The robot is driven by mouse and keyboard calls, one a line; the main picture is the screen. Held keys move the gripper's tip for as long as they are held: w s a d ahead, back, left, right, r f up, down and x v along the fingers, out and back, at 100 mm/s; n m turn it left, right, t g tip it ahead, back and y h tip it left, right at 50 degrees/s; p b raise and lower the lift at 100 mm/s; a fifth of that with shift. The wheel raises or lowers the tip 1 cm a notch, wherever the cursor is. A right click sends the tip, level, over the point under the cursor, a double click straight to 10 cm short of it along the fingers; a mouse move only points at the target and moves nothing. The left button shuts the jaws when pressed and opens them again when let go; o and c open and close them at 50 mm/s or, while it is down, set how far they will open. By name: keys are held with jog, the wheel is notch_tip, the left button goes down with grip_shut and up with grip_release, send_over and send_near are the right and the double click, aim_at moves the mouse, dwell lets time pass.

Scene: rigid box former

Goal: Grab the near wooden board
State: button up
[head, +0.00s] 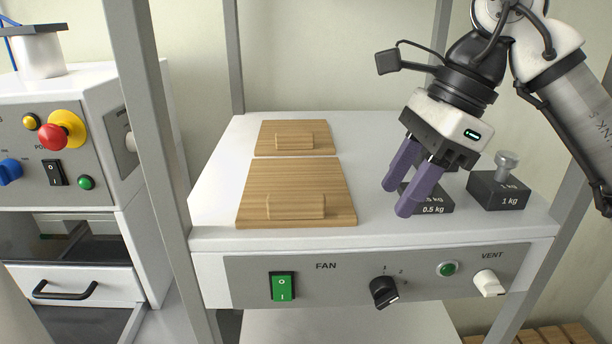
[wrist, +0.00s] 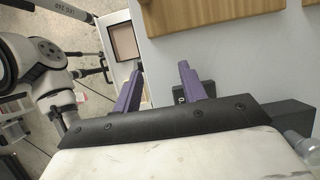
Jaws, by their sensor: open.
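The near wooden board (head: 290,180) lies flat on the white top of the machine, with a raised wooden handle block (head: 296,206) near its front edge. A smaller far wooden board (head: 292,133) with its own block lies just behind it. My gripper (head: 396,190) is open and empty, to the right of the near board and apart from it, with its purple fingers pointing down over the weights. In the wrist view the two purple fingers (wrist: 158,85) are spread with nothing between them, and part of a wooden board (wrist: 195,12) shows at the top.
Dark weights stand right of the boards: a 0.5 kg weight (head: 434,205) partly behind my fingers and a 1 kg weight (head: 498,190) with a metal knob. Frame posts rise around the machine top. The front panel has a green switch (head: 283,286) and knobs.

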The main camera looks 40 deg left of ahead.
aim_at(299, 196)
jog(key=s+a+p, duration=0.1)
jog(key=s+a, duration=0.3)
jog(key=a, duration=0.1)
jog(key=shift+r+p, duration=0.2)
jog(key=shift+p, duration=0.2)
jog(key=s+a+p, duration=0.1)
jog(key=s+a, duration=0.1)
jog(key=a, duration=0.1)
jog(key=s+a+f+p, duration=0.1)
jog(key=a, duration=0.1)
jog(key=shift+s+p, duration=0.3)
jog(key=shift+p, duration=0.05)
jog(key=shift+w+d+f, duration=0.1)
jog(key=shift+f, duration=0.1)
grip_shut()
